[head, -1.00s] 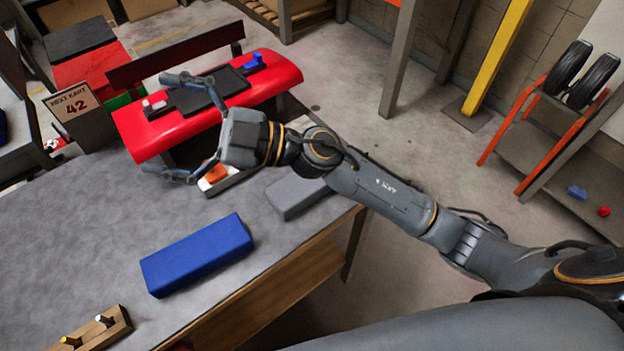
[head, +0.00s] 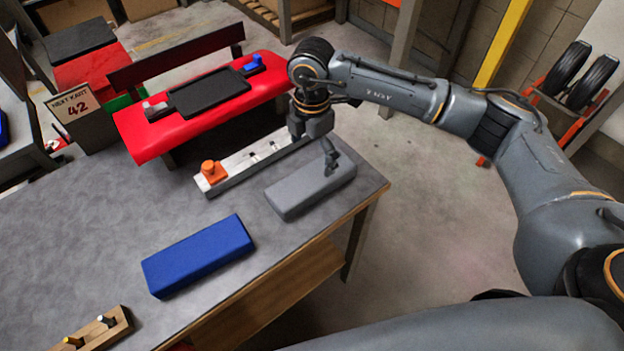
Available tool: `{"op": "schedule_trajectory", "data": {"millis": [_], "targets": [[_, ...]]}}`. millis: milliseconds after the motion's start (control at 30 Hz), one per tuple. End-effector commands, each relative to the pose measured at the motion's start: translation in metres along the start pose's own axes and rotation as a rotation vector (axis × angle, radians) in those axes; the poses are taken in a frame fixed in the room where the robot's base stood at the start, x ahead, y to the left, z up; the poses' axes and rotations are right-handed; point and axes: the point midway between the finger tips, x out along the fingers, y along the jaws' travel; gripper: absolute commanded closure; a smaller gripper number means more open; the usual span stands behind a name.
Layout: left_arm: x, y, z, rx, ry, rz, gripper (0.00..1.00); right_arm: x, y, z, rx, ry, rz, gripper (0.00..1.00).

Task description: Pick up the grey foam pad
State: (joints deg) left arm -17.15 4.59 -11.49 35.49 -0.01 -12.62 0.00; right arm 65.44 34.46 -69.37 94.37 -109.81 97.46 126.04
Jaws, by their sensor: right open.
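The grey foam pad (head: 298,193) lies flat near the right edge of the grey table. My right gripper (head: 326,163) points down above the pad's far right part. It is open and empty. One finger shows over the pad; the other is hard to make out. I cannot tell whether the finger touches the pad. My left gripper is not in view.
A blue pad (head: 198,255) lies nearer on the table (head: 90,230). Behind the grey pad is a metal rail with an orange piece (head: 214,171). A wooden block with pegs (head: 92,331) sits front left. A red kart part (head: 150,134) with a black tray stands beyond.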

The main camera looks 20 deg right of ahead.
Motion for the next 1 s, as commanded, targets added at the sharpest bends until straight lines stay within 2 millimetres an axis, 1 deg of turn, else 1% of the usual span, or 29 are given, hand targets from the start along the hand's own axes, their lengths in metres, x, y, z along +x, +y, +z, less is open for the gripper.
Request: {"op": "schedule_trajectory", "data": {"millis": [33, 100, 200, 333, 433, 567, 600, 700, 800, 967, 1000], "targets": [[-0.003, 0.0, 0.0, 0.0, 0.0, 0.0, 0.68, 0.009, -0.001, 0.0, 0.0, 0.001, -0.004, 0.0], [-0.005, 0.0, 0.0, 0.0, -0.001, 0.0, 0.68, 0.021, -0.001, -0.001, -0.002, 0.002, -0.002, 0.0], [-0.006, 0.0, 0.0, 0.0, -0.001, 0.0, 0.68, 0.034, 0.0, -0.001, -0.002, 0.003, -0.001, 0.0], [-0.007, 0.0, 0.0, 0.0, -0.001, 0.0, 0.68, 0.042, 0.0, -0.001, -0.003, 0.003, 0.001, 0.0], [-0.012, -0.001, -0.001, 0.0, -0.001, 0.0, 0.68, 0.05, -0.001, -0.002, -0.003, 0.003, -0.002, 0.0], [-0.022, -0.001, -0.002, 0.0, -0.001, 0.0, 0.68, 0.07, -0.002, -0.002, -0.004, 0.003, -0.002, 0.0], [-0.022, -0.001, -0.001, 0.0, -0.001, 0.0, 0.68, 0.077, -0.002, -0.002, -0.004, 0.004, -0.002, 0.0], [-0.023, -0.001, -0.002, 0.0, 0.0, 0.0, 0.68, 0.088, -0.001, -0.002, -0.003, 0.004, 0.0, 0.0], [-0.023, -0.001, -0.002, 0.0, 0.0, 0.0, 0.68, 0.093, -0.001, -0.002, -0.004, 0.004, 0.002, 0.0], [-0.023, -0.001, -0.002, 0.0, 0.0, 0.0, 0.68, 0.094, -0.001, -0.002, -0.004, 0.004, 0.002, 0.0], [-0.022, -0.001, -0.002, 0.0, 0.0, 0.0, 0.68, 0.094, -0.001, -0.002, -0.005, 0.004, 0.002, 0.02]]}}
